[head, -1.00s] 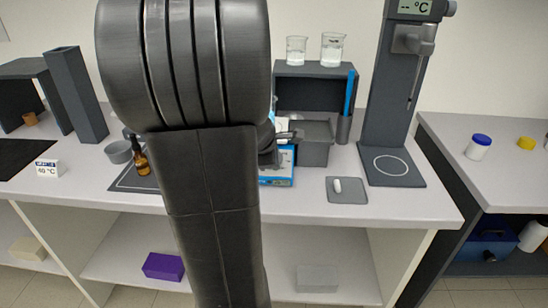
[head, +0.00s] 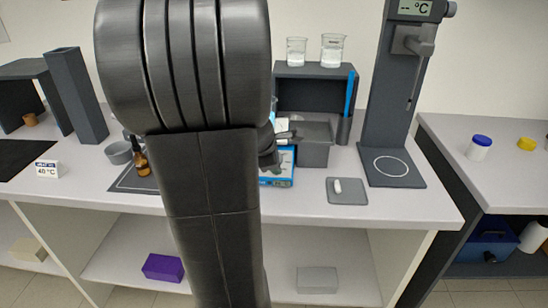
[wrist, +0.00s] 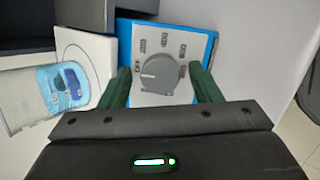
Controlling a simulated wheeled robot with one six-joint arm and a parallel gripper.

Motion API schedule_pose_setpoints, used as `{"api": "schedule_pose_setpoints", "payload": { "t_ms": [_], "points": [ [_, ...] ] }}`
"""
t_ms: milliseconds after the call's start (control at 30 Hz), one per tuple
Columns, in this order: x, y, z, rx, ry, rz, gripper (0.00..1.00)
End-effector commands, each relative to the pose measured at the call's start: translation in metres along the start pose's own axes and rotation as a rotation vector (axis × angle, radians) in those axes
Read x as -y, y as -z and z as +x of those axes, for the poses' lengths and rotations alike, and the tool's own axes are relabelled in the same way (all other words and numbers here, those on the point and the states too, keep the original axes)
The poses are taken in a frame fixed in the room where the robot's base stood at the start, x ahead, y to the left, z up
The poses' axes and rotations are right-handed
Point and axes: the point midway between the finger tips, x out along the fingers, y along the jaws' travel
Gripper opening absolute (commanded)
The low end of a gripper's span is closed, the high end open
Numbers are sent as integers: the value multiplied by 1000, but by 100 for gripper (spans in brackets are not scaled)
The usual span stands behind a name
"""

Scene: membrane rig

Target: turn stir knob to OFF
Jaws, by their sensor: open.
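The stir knob (wrist: 160,74) is a round grey dial on the grey front panel of a blue stirrer (wrist: 213,45). My gripper (wrist: 160,86) is open, with one green finger on each side of the knob. A gap shows between the fingers and the knob; I cannot tell the depth. In the head view the stirrer (head: 276,181) shows partly past my arm, which hides the knob and most of my gripper.
A clear beaker with blue liquid (wrist: 48,95) stands by the stirrer's white plate (wrist: 82,45), left of my fingers. A brown dropper bottle (head: 141,161) stands left of my arm. A grey bin (head: 314,150) and a grey pad (head: 347,196) are to the right.

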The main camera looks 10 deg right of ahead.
Motion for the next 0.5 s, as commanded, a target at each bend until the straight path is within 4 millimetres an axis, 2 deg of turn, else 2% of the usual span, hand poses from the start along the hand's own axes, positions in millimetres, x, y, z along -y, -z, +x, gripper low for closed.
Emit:
{"api": "schedule_pose_setpoints", "payload": {
  "t_ms": [167, 267, 500],
  "points": [
    [0, 0, -4, 0, 0, 0, 57],
    [-2, 0, -14, -1, -3, 0, 57],
    [-2, 0, -60, -2, -5, 0, 57]
  ]
}}
